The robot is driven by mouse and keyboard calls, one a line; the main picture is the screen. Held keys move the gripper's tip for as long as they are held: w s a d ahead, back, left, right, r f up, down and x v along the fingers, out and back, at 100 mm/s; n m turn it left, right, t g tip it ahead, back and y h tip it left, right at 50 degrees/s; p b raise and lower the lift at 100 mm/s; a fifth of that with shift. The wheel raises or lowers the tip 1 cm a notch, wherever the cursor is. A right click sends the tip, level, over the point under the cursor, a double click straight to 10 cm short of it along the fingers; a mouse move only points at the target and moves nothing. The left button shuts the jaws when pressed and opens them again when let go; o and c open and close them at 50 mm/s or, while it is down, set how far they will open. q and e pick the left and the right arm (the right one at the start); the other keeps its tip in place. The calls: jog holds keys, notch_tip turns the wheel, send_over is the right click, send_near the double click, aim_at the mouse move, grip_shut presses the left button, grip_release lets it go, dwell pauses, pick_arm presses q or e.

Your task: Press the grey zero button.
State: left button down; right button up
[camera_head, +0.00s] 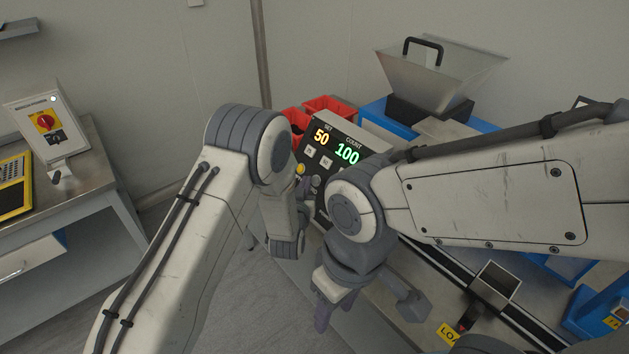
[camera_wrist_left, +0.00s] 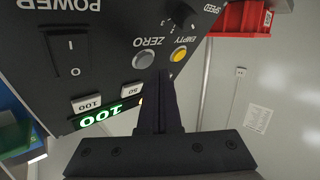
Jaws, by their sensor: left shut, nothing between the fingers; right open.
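The grey zero button (camera_wrist_left: 145,60) is on the dark control panel (camera_wrist_left: 105,35), left of the yellow empty button (camera_wrist_left: 179,54) in the left wrist view, where the labels appear upside down. My left gripper (camera_wrist_left: 161,80) is shut and empty, its tips just below the two buttons in that view. I cannot tell whether it touches the panel. In the head view the panel (camera_head: 329,138) reads SET 50 and COUNT 100, and my arms partly cover it. The yellow button (camera_head: 300,169) shows there. My right gripper (camera_head: 368,306) is open and empty, lower, in front of the machine.
A power switch (camera_wrist_left: 71,55), a 100 button (camera_wrist_left: 87,104) and a 50 button (camera_wrist_left: 133,90) share the panel. Red bins (camera_head: 330,104) stand behind it. A side bench (camera_head: 85,185) is at the left.

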pick_arm(q)
jog(key=shift+f, duration=0.1)
dwell(0.6)
jog(key=shift+w+d+f+b, duration=0.1)
jog(key=shift+w+d+b, duration=0.1)
jog(key=shift+d+b, duration=0.15)
jog(key=shift+w+d+f+b, duration=0.2)
jog(key=shift+f+b, duration=0.05)
jog(key=shift+b, duration=0.15)
dwell(0.6)
jog(key=shift+s+a+r, duration=0.4)
jog(key=shift+a+r, duration=0.05)
jog(key=shift+a, duration=0.1)
dwell(0.3)
jog(key=s+a+r+p, duration=0.2)
jog(key=a+r, duration=0.1)
jog(key=shift+s+a, duration=0.15)
jog(key=shift+s, duration=0.05)
